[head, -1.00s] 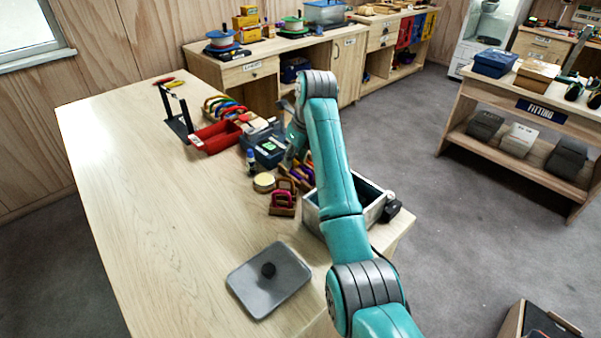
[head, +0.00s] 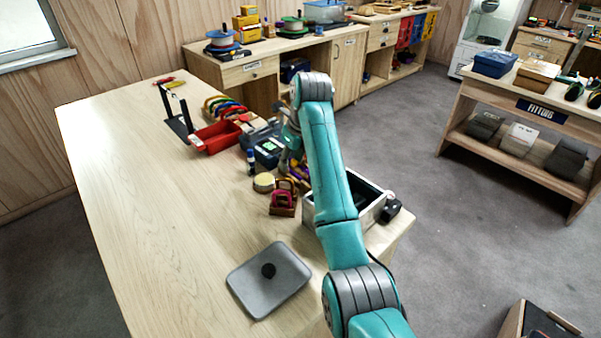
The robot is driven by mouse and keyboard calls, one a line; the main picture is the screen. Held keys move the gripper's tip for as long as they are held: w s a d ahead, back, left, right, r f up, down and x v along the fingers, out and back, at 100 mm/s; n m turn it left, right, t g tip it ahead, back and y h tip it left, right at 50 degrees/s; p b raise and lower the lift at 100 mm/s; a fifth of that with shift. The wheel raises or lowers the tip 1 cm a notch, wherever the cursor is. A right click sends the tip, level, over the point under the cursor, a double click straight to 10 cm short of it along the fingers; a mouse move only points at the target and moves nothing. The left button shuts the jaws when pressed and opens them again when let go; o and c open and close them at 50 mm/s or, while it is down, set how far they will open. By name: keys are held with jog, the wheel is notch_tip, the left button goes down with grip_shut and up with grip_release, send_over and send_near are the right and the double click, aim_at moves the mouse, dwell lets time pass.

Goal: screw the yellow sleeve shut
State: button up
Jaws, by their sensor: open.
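Several carabiners in wooden stands sit in a short row on the near workbench, beside my arm. The front carabiner (head: 283,197) is pink. Behind it, purple and yellow bits (head: 303,166) show, partly hidden by my arm. I cannot tell for sure which part is the yellow sleeve or how far it is screwed. My gripper (head: 285,161) points down above the back of this row, next to the dark box. It is small and partly covered by the wrist; it is open, and I see nothing held in it.
An open metal-sided box (head: 372,215) stands right of the row. A grey lid with a black knob (head: 268,280) lies in front. The workbench's left side (head: 150,200) is clear.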

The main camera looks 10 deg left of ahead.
aim_at(296, 162)
jog(key=shift+f, duration=1.4)
jog(key=shift+w+d, duration=0.45)
jog(key=shift+w, duration=0.15)
jog(key=shift+r, duration=0.1)
jog(key=shift+r, duration=1.35)
